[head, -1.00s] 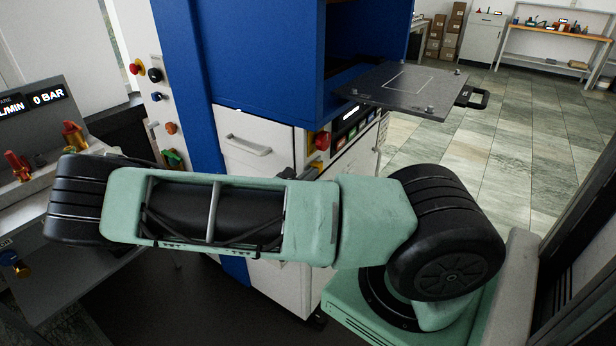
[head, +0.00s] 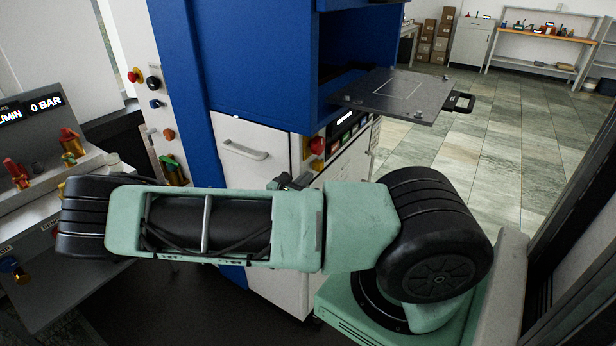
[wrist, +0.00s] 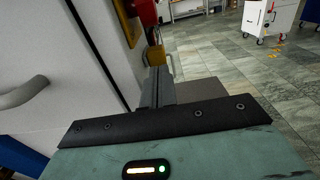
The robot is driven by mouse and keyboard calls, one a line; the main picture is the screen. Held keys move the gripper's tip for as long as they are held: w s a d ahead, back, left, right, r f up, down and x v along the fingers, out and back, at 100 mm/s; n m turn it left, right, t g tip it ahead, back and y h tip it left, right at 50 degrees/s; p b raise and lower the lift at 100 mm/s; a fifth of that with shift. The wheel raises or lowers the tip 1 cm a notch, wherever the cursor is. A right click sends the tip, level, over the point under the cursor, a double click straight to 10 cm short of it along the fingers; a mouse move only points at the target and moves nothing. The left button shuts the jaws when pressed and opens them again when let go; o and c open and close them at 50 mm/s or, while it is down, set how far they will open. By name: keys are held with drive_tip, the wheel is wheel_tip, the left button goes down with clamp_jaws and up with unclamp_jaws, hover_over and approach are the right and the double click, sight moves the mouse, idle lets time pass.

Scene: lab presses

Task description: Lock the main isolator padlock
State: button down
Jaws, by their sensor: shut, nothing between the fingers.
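In the wrist view, my gripper (wrist: 154,88) points away from the camera with its dark fingers together and nothing held. A brass-yellow padlock (wrist: 155,55) is just beyond the fingertips, with a thin grey shackle (wrist: 171,64) showing at its right. Whether the fingers touch it, and whether the shackle is seated, I cannot tell. A red part (wrist: 146,12) with a yellow plate (wrist: 127,22) sits directly above the padlock.
A white cabinet door with a handle (wrist: 22,93) is close on the left in the wrist view. A dark platen (head: 398,97) juts from the blue press (head: 262,60). A grey console (head: 60,190) stands left. Tiled floor (head: 490,150) is open at right.

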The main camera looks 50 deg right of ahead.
drive_tip(key=a+b, duration=0.3)
drive_tip(key=a, duration=0.7)
drive_tip(key=shift+s, duration=0.35)
